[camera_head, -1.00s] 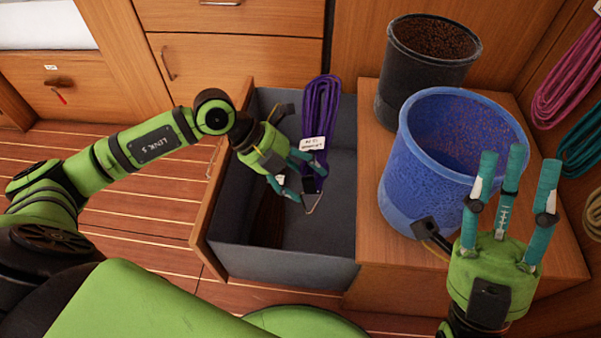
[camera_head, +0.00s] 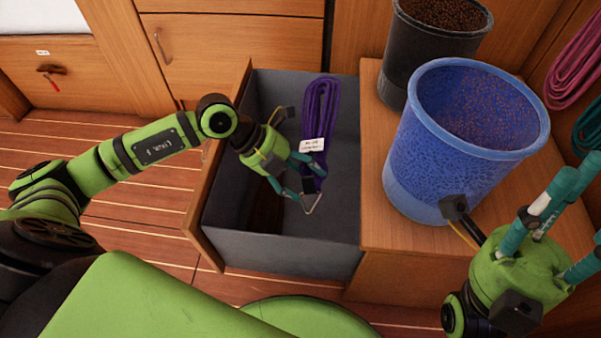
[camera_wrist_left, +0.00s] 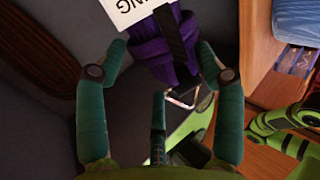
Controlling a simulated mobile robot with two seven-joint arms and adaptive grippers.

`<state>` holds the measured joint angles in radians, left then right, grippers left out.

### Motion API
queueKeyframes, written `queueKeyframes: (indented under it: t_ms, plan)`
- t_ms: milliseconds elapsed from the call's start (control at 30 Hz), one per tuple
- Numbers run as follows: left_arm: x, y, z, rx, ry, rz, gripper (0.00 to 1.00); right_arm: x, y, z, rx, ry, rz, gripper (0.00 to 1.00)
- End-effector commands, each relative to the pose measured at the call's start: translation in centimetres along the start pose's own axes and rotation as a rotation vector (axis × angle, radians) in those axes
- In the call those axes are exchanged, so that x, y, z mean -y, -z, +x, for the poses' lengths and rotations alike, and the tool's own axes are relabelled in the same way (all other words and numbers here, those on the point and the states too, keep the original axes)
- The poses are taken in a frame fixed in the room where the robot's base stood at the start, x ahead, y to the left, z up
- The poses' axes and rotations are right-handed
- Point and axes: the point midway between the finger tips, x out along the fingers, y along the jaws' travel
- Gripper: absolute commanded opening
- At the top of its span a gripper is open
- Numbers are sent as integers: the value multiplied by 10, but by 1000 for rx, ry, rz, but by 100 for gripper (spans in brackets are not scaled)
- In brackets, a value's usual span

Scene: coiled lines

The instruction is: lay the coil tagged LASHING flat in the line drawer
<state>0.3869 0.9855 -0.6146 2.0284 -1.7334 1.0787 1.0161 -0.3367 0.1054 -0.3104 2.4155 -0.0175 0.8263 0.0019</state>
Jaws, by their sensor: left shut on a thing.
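The purple coil (camera_head: 320,105) is inside the open line drawer (camera_head: 285,249), long and narrow, reaching toward the drawer's back. Its white tag (camera_head: 312,145) is too small to read here; in the left wrist view the tag (camera_wrist_left: 135,8) shows upside-down letters ending in "NG". My left gripper (camera_head: 309,178) is shut on the coil's near end, by a black strap and a metal hook (camera_head: 314,205). The coil (camera_wrist_left: 165,50) shows between the fingers in the wrist view. I cannot tell whether it touches the drawer floor. My right gripper (camera_head: 560,215) is open and empty, partly cut off.
A blue bucket (camera_head: 425,165) and a black bucket (camera_head: 400,65) stand on the wooden top right of the drawer. A dark brown thing (camera_head: 266,215) shows low in the drawer's left side. Pink (camera_head: 578,65) and teal (camera_head: 590,125) coils hang at the right.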

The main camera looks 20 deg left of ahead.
Motion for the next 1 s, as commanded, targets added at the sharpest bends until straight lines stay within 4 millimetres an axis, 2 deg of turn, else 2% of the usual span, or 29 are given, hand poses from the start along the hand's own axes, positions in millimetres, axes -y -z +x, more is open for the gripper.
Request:
queueKeyframes:
  t_ms: [167,200,233,667,833,1000]
  plan:
    - [2,-1,-1,4,5,5,10,0,0,0,0,0,0,40]
    - [2,-1,-1,4,5,5,85,0,0,0,0,0,0,40]
    - [2,-1,-1,4,5,5,96,0,0,0,1,0,0,40]
    - [-1,0,-2,-2,-3,-2,96,0,0,0,2,1,0,40]
    - [-1,0,-25,2,-4,0,96,0,0,0,2,1,0,40]
    - [-2,-1,-63,5,-5,0,96,0,0,0,2,1,0,40]
